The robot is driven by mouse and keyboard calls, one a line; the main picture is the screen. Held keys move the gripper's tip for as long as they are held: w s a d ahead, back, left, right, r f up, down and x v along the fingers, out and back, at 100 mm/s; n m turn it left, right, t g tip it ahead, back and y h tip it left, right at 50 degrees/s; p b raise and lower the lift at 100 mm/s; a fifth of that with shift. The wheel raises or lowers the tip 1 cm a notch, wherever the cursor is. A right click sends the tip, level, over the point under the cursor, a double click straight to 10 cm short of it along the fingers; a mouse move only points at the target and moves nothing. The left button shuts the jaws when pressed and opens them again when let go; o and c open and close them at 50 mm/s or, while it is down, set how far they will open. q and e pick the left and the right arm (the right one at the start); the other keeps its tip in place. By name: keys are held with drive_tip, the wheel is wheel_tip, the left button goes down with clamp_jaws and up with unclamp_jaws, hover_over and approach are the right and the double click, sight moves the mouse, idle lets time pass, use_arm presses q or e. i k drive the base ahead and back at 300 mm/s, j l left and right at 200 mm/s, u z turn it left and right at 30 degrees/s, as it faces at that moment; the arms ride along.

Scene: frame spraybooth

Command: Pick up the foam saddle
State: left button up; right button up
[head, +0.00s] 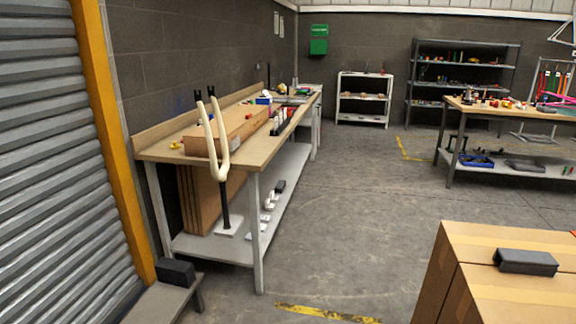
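Two dark grey blocks could be the foam saddle, and I cannot tell for sure which. One dark grey block (526,262) lies on top of the cardboard boxes at the lower right; it has a flat top and a slightly overhanging near edge. The other, a darker block (176,271), sits on a low grey bench (160,301) at the lower left, beside the roller shutter.
A wooden workbench (165,146) runs along the left wall. A cream fork (222,150) stands upright on a post at its near end. Cardboard boxes (455,245) fill the lower right. The concrete floor (350,220) between is clear. A second table (545,115) stands at right.

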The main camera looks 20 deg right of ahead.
sight(517, 261)
drive_tip(key=i+z, duration=0.2)
drive_tip(key=z, duration=0.25)
drive_tip(key=i+z, duration=0.2)
drive_tip(key=z, duration=0.2)
drive_tip(key=i+j+z, duration=0.15)
drive_tip(key=z, duration=0.3)
drive_tip(key=i+j+z, duration=0.15)
drive_tip(key=z, duration=0.25)
drive_tip(key=i+j+z, duration=0.1)
drive_tip(key=j+z, duration=0.15)
drive_tip(key=z, duration=0.2)
drive_tip(key=i+j+z, duration=0.15)
drive_tip(key=z, duration=0.25)
drive_tip(key=i+j+z, duration=0.1)
drive_tip(key=j+z, duration=0.55)
drive_tip(key=z, duration=0.15)
drive_tip(key=j+z, duration=0.4)
drive_tip(key=i+l, duration=0.05)
